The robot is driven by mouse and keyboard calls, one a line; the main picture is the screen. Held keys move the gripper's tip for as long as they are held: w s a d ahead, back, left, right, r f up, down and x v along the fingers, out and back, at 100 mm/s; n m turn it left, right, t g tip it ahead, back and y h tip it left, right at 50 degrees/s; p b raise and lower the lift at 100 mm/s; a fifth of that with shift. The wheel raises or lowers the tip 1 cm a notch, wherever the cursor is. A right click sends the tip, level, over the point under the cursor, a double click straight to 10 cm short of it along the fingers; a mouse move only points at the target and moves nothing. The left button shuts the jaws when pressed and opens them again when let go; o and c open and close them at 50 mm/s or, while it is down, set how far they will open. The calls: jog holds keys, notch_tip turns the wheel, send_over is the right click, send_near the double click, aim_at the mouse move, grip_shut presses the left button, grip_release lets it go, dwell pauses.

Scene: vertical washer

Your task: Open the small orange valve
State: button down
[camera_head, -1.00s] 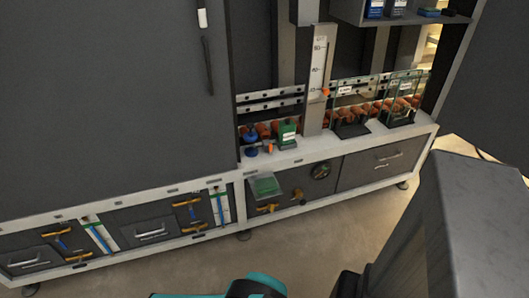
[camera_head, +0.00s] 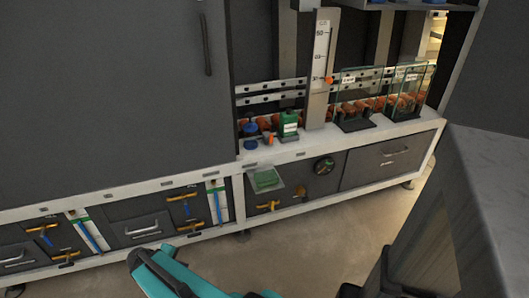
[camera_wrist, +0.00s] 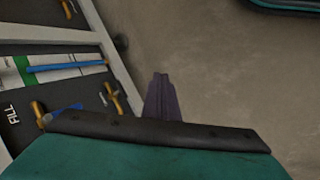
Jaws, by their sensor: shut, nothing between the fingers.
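Several orange valve handles show on the lower cabinet front, and I cannot tell for sure which is the task's small orange valve. In the head view, a small orange valve (camera_head: 300,192) sits on the middle panel, right of a wider orange handle (camera_head: 268,205). Two more orange handles (camera_head: 182,196) (camera_head: 188,227) are on the panel to the left. In the wrist view, an orange handle (camera_wrist: 113,98) lies left of my gripper (camera_wrist: 160,78). My gripper is shut and empty, over the floor and apart from the handles.
A metal drawer handle (camera_head: 142,227) protrudes at the left. The floor (camera_head: 330,240) before the cabinets is clear.

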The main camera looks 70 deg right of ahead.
jog(key=d+r+t+h+b, duration=0.1)
jog(key=d+r+h+b, duration=0.3)
jog(key=d, duration=0.8)
jog(key=d+r+h+b, duration=0.2)
jog(key=d+r+b, duration=0.4)
jog(key=d, duration=0.6)
jog(key=s+d+r+g+h+b, duration=0.1)
jog(key=s+d+r+h+b, duration=0.5)
jog(key=d+r, duration=0.9)
jog(key=s+r+b, duration=0.1)
jog(key=s+b, duration=0.1)
jog(key=s, duration=0.2)
jog(key=shift+d+r+m, duration=0.25)
jog(key=shift+r+m, duration=0.05)
jog(key=shift+r, duration=0.05)
jog(key=shift+d+b, duration=0.2)
jog(key=shift+b, duration=0.1)
